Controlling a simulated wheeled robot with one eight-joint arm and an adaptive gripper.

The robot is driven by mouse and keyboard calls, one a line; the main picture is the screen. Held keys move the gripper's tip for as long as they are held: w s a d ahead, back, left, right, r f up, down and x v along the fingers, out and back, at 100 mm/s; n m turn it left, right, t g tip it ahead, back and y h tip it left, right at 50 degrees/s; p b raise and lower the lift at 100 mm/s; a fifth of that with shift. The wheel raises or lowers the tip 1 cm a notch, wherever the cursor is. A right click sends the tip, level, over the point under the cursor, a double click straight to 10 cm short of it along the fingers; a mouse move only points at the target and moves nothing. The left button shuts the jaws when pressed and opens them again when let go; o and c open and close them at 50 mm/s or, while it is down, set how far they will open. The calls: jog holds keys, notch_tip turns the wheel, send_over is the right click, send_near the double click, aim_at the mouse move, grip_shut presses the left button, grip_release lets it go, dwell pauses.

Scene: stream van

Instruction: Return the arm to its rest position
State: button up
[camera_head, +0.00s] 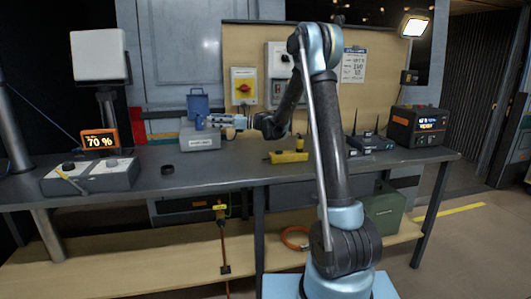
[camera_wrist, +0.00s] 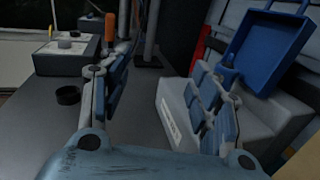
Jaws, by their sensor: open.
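My arm (camera_head: 325,130) rises from its base in the middle of the head view, bends at the top and comes down to the bench. My gripper (camera_head: 210,122) points left, just above or in front of a grey box with a white label (camera_head: 200,140). In the wrist view my gripper (camera_wrist: 150,85) has its two fingers spread wide, with nothing held between them. The labelled grey box (camera_wrist: 180,115) is beside and partly behind the right finger. A blue container (camera_wrist: 265,48) is at the box; whether it touches the gripper is unclear.
Black antenna devices (camera_head: 370,141) and a power unit (camera_head: 415,125) stand at right. A wooden panel is behind.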

jog(key=w+d+r+m+t+h, duration=0.4)
jog(key=d+r+m+t, duration=1.05)
jog(key=m, duration=0.25)
jog(key=s+d+f+m+t+h, duration=0.1)
jog(key=s+d+f+m+h, duration=0.15)
jog(key=d+m+h, duration=0.5)
jog(key=s+d+f+m+t+h, duration=0.1)
jog(key=s+d+m+t+h, duration=0.3)
jog(key=d+m, duration=0.65)
jog(key=s+d+f+m+g+h, duration=0.6)
jog(key=s+d+f+m+g, duration=0.35)
jog(key=s+d+f, duration=0.4)
jog(key=s+a+f+m+g+y, duration=0.1)
jog(key=s+f+m+g, duration=0.1)
jog(key=s+f, duration=0.4)
jog(key=s+a+f+m+g+y, duration=0.1)
jog(key=s+f+m+g, duration=0.2)
jog(key=s, duration=1)
jog(key=s+a+f+m+g+y, duration=0.1)
jog(key=s+a+f+m+g, duration=0.1)
jog(key=s+f, duration=0.6)
jog(key=shift+s+f+m+g, duration=0.4)
jog(key=shift+s+m+g, duration=0.2)
jog(key=shift+s+m, duration=0.05)
